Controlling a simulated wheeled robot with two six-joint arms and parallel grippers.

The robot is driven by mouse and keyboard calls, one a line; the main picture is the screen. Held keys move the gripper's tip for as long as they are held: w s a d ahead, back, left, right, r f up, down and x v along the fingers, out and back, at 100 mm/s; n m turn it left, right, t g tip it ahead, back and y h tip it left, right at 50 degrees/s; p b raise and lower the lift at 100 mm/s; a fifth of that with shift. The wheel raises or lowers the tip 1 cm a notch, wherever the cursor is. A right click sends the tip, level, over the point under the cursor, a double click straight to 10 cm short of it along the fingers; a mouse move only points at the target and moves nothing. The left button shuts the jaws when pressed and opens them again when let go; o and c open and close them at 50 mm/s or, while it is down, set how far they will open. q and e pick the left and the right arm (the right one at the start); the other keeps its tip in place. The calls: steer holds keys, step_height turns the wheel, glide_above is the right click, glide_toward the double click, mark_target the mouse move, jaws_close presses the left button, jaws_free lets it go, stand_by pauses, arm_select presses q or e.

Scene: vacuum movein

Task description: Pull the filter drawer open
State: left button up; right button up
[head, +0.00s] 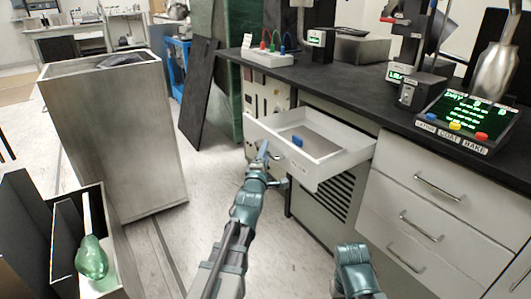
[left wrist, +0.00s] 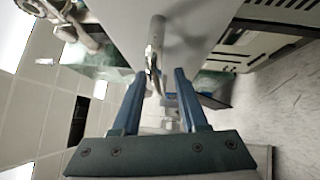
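The white filter drawer (head: 335,168) stands pulled out of the bench front in the head view, with its inside showing. A small blue object (head: 298,141) is in it. My left gripper (head: 273,166) is at the drawer's front face, fingers apart. In the left wrist view a metal handle (left wrist: 155,45) on the pale front shows between the tips of my left gripper (left wrist: 160,75). There is a gap between the fingers and I see no firm grip. A teal part of my right arm shows at the bottom of the head view; its fingers do not show.
A black worktop (head: 345,75) runs above the drawer, with a display box (head: 465,118) on it. Closed grey drawers (head: 425,205) are at the right. A tall grey bin (head: 120,140) stands left, and a green flask (head: 92,258) is at lower left. Floor between is clear.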

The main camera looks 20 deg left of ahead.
stand_by(0.3)
arm_select(q)
steer(key=s+f+b, duration=0.1)
steer(key=s, duration=0.6)
steer(key=shift+d, duration=0.45)
steer(key=shift+s, duration=0.1)
